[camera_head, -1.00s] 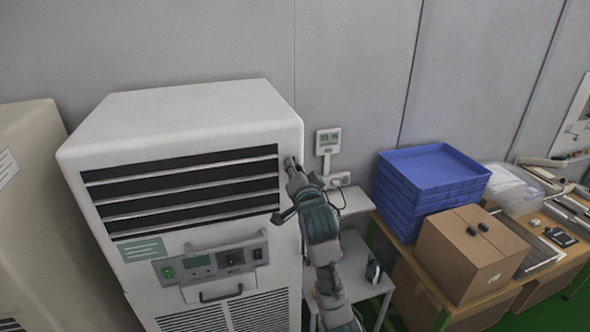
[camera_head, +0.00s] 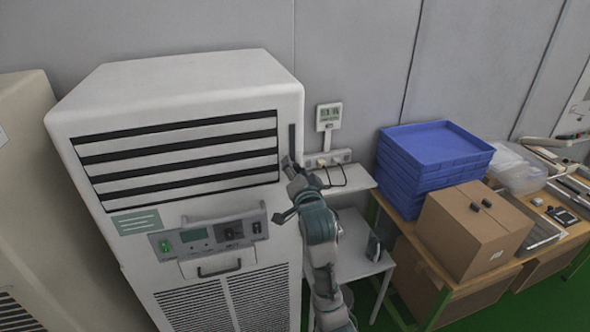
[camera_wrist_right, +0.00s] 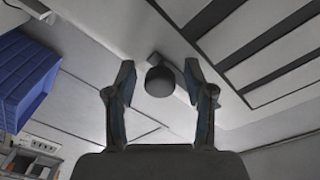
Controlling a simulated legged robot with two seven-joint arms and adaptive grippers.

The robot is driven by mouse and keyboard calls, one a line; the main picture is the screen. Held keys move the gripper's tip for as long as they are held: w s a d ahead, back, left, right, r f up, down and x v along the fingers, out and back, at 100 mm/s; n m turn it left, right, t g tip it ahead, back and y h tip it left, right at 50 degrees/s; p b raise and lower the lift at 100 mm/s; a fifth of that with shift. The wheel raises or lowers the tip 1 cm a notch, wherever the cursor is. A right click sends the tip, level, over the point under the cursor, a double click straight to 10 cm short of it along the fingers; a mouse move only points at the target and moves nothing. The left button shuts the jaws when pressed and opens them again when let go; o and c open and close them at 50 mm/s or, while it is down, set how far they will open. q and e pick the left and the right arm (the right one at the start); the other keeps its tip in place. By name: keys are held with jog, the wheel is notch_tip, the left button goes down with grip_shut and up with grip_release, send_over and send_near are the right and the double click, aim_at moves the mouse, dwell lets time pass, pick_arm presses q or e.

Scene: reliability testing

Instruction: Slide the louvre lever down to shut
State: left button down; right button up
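The louvre (camera_head: 178,160) is on the front of a large white unit, with broad pale slats and narrow dark gaps. A dark vertical slot (camera_head: 292,142) runs beside its right edge. My right gripper (camera_head: 285,190) is at the lower end of this slot and hides the lever there in the head view. In the right wrist view, a dark round lever knob (camera_wrist_right: 159,81) sits between the two fingers of my right gripper (camera_wrist_right: 158,84). The fingers stand apart, with a visible gap on each side of the knob. My left gripper is not in view.
A control panel (camera_head: 212,238) with a handle juts out below the louvre. A small white table (camera_head: 350,262) stands right of the unit. Blue trays (camera_head: 432,150) and a cardboard box (camera_head: 470,236) are on a bench further right.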

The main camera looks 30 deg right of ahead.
jog(key=v, duration=1.2)
jog(key=shift+w, duration=0.1)
